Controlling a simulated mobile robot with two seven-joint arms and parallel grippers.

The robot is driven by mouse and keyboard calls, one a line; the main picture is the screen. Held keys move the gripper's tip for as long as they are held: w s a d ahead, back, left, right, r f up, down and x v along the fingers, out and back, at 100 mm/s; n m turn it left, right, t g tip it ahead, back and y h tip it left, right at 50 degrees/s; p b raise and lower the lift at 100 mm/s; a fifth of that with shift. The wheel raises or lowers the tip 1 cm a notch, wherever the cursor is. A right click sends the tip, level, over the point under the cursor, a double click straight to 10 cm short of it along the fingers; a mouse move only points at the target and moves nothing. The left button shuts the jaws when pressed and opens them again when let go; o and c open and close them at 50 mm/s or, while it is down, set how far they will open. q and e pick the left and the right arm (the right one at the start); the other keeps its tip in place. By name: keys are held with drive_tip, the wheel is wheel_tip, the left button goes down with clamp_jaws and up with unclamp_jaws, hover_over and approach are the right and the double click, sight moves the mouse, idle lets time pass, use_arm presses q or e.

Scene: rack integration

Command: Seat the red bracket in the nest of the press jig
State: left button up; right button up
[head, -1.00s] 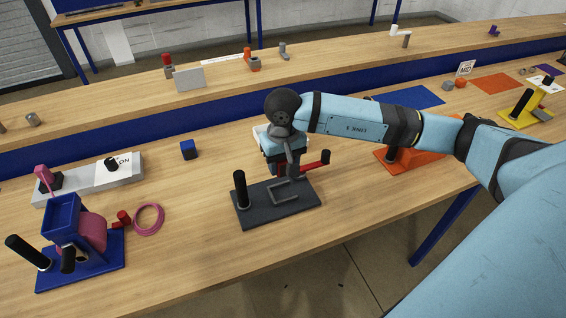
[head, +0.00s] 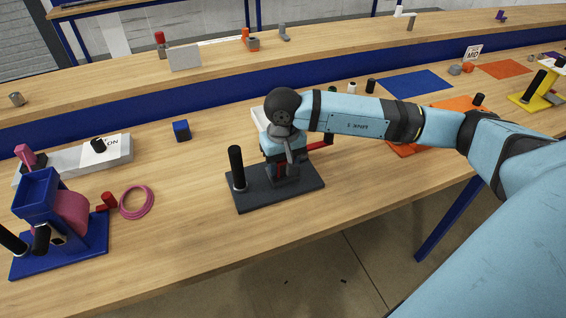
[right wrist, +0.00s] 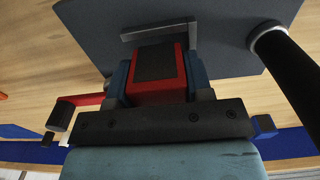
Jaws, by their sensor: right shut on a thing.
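The press jig (head: 303,193) is a dark grey plate on the bench with a black upright post (head: 236,167) at its left. Its grey nest wall (right wrist: 165,30) shows in the right wrist view. My right gripper (right wrist: 158,82) is shut on the red bracket (right wrist: 160,97), whose middle looks dark. The gripper is low over the plate, the bracket close beside the nest wall; I cannot tell whether it is seated. In the head view the gripper (head: 282,172) hides most of the bracket and nest. A red bar with a black end (head: 322,144) sticks out beside it. My left gripper is not in view.
A blue fixture (head: 60,243), a pink ring (head: 137,202) and a blue cube (head: 181,130) stand to the left. An orange fixture (head: 400,149) is behind my right arm. The bench front between the ring and the jig is clear.

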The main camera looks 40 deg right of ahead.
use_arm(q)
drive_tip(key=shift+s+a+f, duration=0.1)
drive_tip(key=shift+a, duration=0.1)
use_arm(e)
drive_tip(key=shift+f, duration=0.1)
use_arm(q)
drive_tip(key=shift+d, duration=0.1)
use_arm(e)
drive_tip(key=o, duration=1)
use_arm(q)
drive_tip(key=shift+p, duration=0.35)
use_arm(e)
wheel_tip(320, 180, up, 14)
drive_tip(key=shift+f, duration=0.15)
